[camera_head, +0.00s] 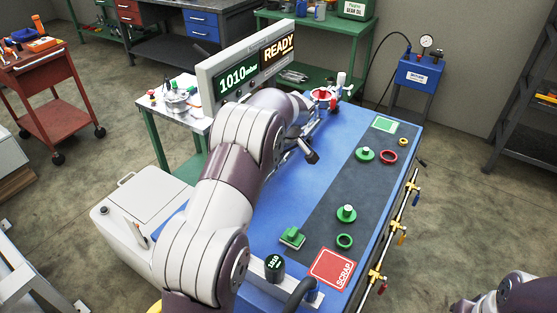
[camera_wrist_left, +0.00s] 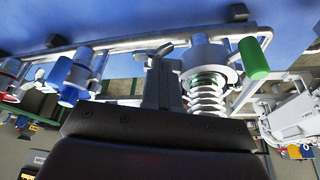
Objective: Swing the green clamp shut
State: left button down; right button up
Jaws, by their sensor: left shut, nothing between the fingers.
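The green clamp handle (camera_wrist_left: 253,58) is a short green cylinder right of centre in the left wrist view. It sits beside a metal clamp collar (camera_wrist_left: 207,55) above a white ribbed bellows (camera_wrist_left: 206,96). My left gripper (camera_wrist_left: 158,64) is shut and empty, its grey fingers just left of the collar and bellows. I cannot tell whether they touch. In the head view my left arm hides the green clamp and the gripper's fingers. Only a bit of my right arm shows at the lower right there; its gripper is out of view.
A metal pipe runs along the blue bench (camera_head: 270,205), with blue and red fittings (camera_wrist_left: 75,75) to the left in the wrist view. A display (camera_head: 250,68) reads READY. Loose green and red parts (camera_head: 347,214) lie on the dark strip. A red SCRAP pad (camera_head: 332,268) is in front.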

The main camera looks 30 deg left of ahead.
pick_arm(q)
jog(key=n+p, duration=0.1)
jog(key=a+n+g+p, duration=0.1)
jog(key=p, duration=0.1)
jog(key=n+p, duration=0.1)
jog(key=p, duration=0.1)
jog(key=shift+w+a+r+n, duration=0.2)
jog(key=shift+w+r+n, duration=0.1)
jog(key=shift+w, duration=0.1)
jog(key=shift+a+f+n+g+p, duration=0.2)
jog(key=shift+n+g+p, duration=0.2)
jog(key=shift+p, duration=0.3)
jog(key=shift+f, duration=0.1)
